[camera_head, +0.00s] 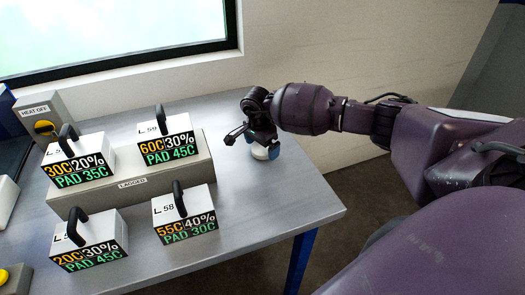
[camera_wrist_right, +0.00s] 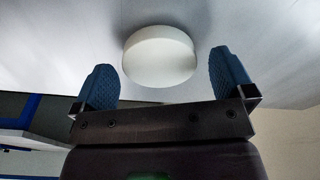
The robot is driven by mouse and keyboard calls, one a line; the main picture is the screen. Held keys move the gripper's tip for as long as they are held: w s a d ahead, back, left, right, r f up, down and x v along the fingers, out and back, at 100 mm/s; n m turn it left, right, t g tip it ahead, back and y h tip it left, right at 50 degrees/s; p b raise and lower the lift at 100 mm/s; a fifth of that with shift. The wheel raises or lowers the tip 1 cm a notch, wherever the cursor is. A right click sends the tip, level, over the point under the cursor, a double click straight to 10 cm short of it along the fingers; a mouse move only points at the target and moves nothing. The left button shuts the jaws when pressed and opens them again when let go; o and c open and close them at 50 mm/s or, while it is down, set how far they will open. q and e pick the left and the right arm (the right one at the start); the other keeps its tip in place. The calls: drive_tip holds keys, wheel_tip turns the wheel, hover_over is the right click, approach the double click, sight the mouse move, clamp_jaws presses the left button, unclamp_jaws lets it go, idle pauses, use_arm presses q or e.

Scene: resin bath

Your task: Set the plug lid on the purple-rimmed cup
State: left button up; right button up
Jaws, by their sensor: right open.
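A plain white round disc, which looks like the plug lid (camera_head: 260,154), rests on the grey table near its back right part. It also shows in the right wrist view (camera_wrist_right: 160,56), just past the fingertips and between their lines. My right gripper (camera_head: 264,143) points down over it and hides part of it. The two blue fingers (camera_wrist_right: 165,82) stand wide open on either side, with nothing held between them. I see no purple-rimmed cup in either view. My left gripper is not in view.
Several white handled blocks with temperature labels stand at the left, two on a long grey box (camera_head: 130,182) marked LAGGED. A HEAT OFF box (camera_head: 42,112) stands at the back left. The table's (camera_head: 285,208) front right part is bare. A window is behind.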

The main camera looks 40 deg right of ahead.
sight(262, 148)
drive_tip(key=shift+f, duration=0.5)
drive_tip(key=c, duration=1)
drive_tip(key=shift+o, duration=0.2)
drive_tip(key=shift+r, duration=0.1)
wheel_tip(262, 148, up, 20)
drive_tip(key=shift+f, duration=0.1)
